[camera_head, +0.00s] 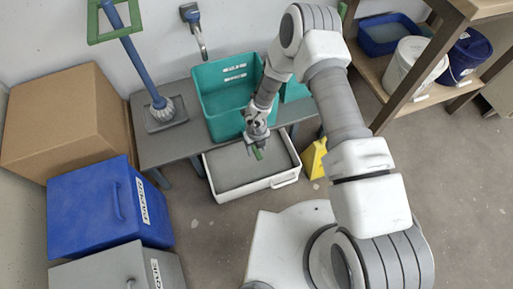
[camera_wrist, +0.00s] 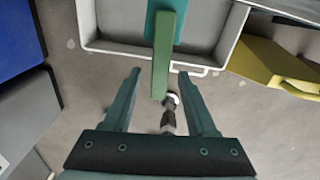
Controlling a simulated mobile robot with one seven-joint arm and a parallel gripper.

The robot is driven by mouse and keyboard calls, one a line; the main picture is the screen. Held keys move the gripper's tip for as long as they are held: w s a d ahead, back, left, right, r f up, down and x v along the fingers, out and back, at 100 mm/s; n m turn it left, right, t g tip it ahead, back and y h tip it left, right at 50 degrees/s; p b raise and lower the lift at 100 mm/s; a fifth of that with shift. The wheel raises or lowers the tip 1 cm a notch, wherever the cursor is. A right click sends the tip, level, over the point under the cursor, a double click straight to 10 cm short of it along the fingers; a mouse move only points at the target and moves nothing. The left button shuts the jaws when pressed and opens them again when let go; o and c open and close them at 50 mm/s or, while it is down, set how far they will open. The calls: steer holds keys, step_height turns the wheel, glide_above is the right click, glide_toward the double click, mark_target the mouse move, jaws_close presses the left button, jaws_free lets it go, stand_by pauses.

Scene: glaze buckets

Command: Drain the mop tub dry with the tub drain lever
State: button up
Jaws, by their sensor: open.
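The teal mop tub (camera_head: 216,95) stands upright on a grey bench, with white labels on its back wall. A green lever (camera_head: 257,154) shows at its front, beside my gripper (camera_head: 257,137). In the wrist view the lever (camera_wrist: 161,55) is a long green bar, in line with the gap between the fingers of my open gripper (camera_wrist: 160,74). I see no clear contact with either finger. A white-rimmed catch basin (camera_head: 288,183) with a grey inside sits low in front of the bench, below the tub. My arm hides part of the tub, and its water level cannot be told.
A mop (camera_head: 162,108) with a blue handle stands on the bench (camera_head: 185,148) at left. Blue (camera_head: 120,205) and grey (camera_head: 135,268) bins and a cardboard box (camera_head: 65,120) fill the left. A yellow object (camera_head: 314,160) stands right of the basin. A shelf with buckets is at right.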

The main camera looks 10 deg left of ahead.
jaws_close()
stand_by(1.3)
